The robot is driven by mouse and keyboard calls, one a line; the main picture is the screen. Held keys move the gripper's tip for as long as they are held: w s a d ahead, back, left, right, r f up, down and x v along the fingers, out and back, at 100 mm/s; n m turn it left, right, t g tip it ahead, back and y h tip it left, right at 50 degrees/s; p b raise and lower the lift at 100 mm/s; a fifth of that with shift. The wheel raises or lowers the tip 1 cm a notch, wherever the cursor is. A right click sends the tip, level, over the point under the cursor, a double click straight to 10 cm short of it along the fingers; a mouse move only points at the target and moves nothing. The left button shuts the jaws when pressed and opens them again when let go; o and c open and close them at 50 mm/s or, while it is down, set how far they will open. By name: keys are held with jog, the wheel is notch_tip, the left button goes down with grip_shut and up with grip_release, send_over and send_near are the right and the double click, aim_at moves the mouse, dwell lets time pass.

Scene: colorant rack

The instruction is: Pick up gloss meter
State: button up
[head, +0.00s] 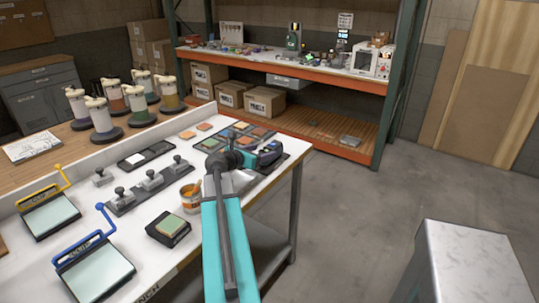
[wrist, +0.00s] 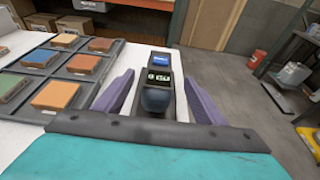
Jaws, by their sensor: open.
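The likely gloss meter, a dark handheld device with a lit green display, stands in the middle of the wrist view (wrist: 157,92). A dark block with a blue panel shows just behind it; I cannot tell whether it is part of the same device. In the head view the dark device (head: 270,153) is at the table's far right corner, partly hidden by my arm. My gripper (wrist: 158,100) is open, with one purple finger on each side of the device. I see no clear contact. In the head view my gripper (head: 240,160) is mostly hidden behind its own wrist.
A dark tray of coloured tiles (wrist: 43,73) lies close to the left of my gripper. An orange-filled cup (head: 190,196) and a small dark scale (head: 168,229) stand left of my arm. The table's right edge is close; open floor (head: 350,200) lies beyond.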

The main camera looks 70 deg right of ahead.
aim_at(271, 147)
jog(key=shift+x, duration=1.1)
jog(key=shift+p+x, duration=0.95)
jog(key=shift+x, duration=1.6)
jog(key=shift+c, duration=0.3)
jog(key=c, duration=1.4)
jog(key=shift+r, duration=0.15)
